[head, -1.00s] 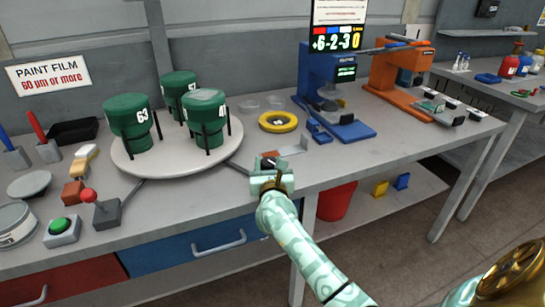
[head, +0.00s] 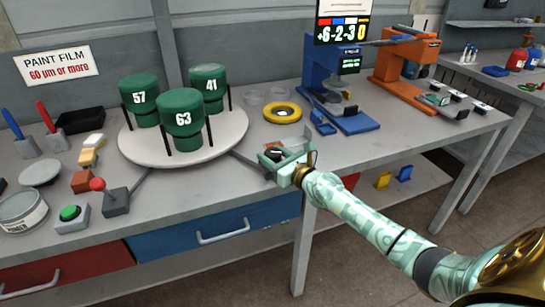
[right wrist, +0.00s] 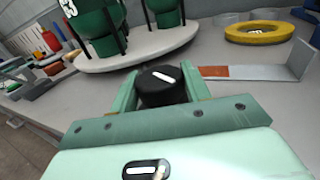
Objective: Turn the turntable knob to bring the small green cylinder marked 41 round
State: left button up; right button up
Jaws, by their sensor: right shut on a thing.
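The turntable (head: 225,140) is a round pale disc on the bench and carries three green cylinders in black posts. The cylinder marked 41 (head: 207,78) stands at the back right. The one marked 63 (head: 181,106) is at the front and the one marked 57 (head: 139,88) at the back left. My right gripper (head: 275,155) is at the bench front, right of the turntable. In the right wrist view its fingers are shut on the black knob (right wrist: 161,86), which has a white line on top. My left gripper is not in view.
A yellow ring (head: 282,112) lies behind my right gripper. A blue stand (head: 340,95) and an orange stand (head: 405,60) are further right. A red-topped joystick (head: 98,185) and a green button (head: 70,213) sit at the front left.

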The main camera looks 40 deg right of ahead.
jog(key=shift+f+n+g+y+b, duration=0.15)
jog(key=shift+n+g+y+b, duration=0.15)
jog(key=shift+n+y+b, duration=0.75)
jog(key=shift+f+n+g+y+b, duration=0.25)
jog(key=shift+n+y+b, duration=0.4)
jog(key=shift+y, duration=0.7)
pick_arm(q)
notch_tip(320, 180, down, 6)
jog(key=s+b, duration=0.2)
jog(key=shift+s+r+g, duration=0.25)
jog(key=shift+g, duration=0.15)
pick_arm(e)
jog(key=shift+r+n+g+y, duration=0.25)
jog(key=shift+n+g+y, duration=0.45)
jog(key=shift+y, duration=0.4)
jog(key=o, duration=1)
jog(key=shift+c, duration=0.2)
jog(key=shift+r, duration=0.1)
pick_arm(q)
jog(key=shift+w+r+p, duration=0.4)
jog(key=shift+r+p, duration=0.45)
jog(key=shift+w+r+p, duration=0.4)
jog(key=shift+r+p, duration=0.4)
jog(key=shift+p, duration=0.05)
pick_arm(e)
jog(key=v, duration=1.6)
